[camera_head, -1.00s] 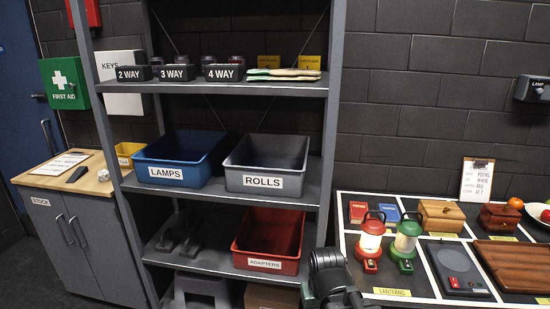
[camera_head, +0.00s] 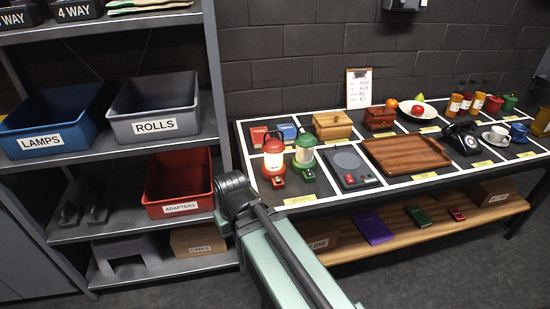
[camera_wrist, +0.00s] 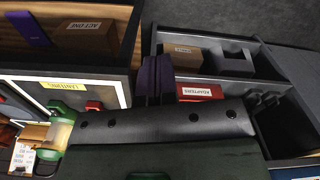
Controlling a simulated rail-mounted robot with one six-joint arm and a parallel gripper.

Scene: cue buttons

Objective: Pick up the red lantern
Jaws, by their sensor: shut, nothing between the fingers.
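The red lantern (camera_head: 273,160), with a pale lit body and a red top and base, stands upright on the display table in the head view. The green lantern (camera_head: 304,156) stands just to its right. In the wrist view the green lantern (camera_wrist: 60,128) shows at the left, and a red part beside it cannot be surely matched to either lantern. My gripper (camera_wrist: 155,78) shows in the wrist view as dark fingers, shut and empty, apart from the lanterns. In the head view my arm shows in front of the table's left end, and the fingertips cannot be made out.
The table (camera_head: 335,205) also bears a wooden box (camera_head: 332,125), a dark device (camera_head: 352,167), a wooden tray (camera_head: 407,153) and a telephone (camera_head: 461,138). A shelf with a red adapters bin (camera_head: 178,185) and a grey rolls bin (camera_head: 154,105) stands close on the left.

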